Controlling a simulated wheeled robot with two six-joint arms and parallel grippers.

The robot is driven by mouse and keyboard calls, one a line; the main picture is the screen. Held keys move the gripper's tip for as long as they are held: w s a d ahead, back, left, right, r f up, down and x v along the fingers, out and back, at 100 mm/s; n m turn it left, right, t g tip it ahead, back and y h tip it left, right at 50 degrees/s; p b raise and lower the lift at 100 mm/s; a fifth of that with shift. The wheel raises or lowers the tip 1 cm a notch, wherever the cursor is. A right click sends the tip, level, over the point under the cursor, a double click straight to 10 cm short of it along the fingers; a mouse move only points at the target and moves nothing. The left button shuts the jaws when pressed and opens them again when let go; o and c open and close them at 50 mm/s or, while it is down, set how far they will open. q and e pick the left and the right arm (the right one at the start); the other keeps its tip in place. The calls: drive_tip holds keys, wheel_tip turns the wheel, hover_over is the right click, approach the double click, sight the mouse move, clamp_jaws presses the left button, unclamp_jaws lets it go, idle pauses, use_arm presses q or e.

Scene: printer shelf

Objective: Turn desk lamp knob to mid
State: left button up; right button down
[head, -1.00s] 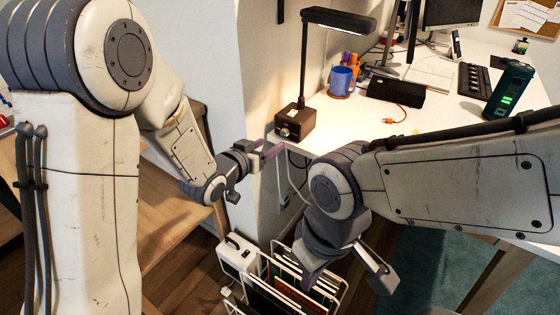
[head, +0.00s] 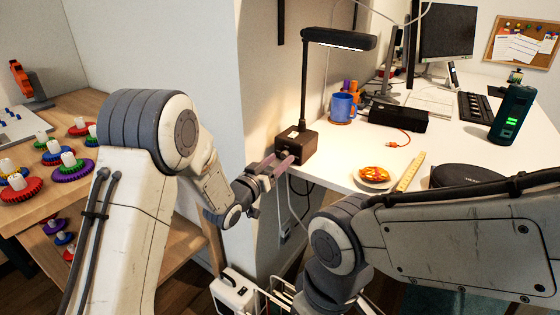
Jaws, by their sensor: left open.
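The desk lamp (head: 305,85) stands at the near left corner of the white desk. It has a dark base (head: 304,146), an upright post and a lit bar head. The knob on the base front is mostly hidden by my left gripper, so its setting cannot be told. My left gripper (head: 281,164) is open, its two pinkish fingers pointing at the lamp base, right in front of it. Whether the fingers touch the knob cannot be told. Of my right arm, the wrist shows low in the middle; its fingers are out of view.
A blue mug (head: 343,107), a black box (head: 399,118) with an orange cable, a plate of food (head: 375,175), a ruler (head: 410,172) and a dark green device (head: 511,114) are on the desk. A wooden table (head: 110,190) with coloured gears is at left. A wall corner stands beside my left arm.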

use_arm(q)
drive_tip(key=shift+w+d, duration=0.3)
drive_tip(key=shift+w, duration=0.2)
clamp_jaws()
